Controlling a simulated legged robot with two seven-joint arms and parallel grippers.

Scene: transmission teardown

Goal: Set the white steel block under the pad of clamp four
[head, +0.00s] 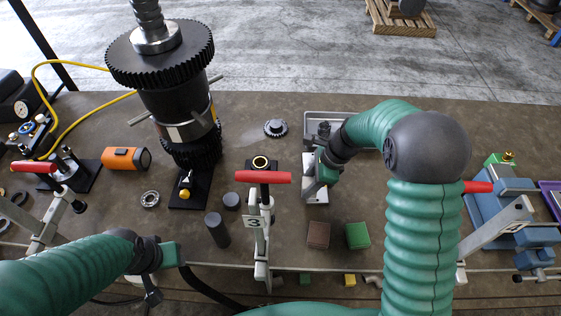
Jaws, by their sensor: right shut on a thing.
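My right gripper (316,187) reaches in right of the middle of the bench and is shut on the white steel block (308,160). The gripper's fingers cover the block's middle, so its white ends show above and below. I cannot tell whether it touches the bench. A clamp with a red handle (479,187) and grey arm (497,224) stands to the right, partly behind my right arm; its number and pad are not visible. It is likely clamp four. My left gripper (152,290) is low at the left, over the bench front; its fingers are unclear.
Clamp 3 (252,222) stands upright between my grippers. Brown (318,235) and green (357,235) blocks lie right of it. A grey tray (350,117) is behind my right gripper. The tall gear assembly (180,100) and an orange cylinder (126,158) are left. Blue fixtures (483,213) crowd the right.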

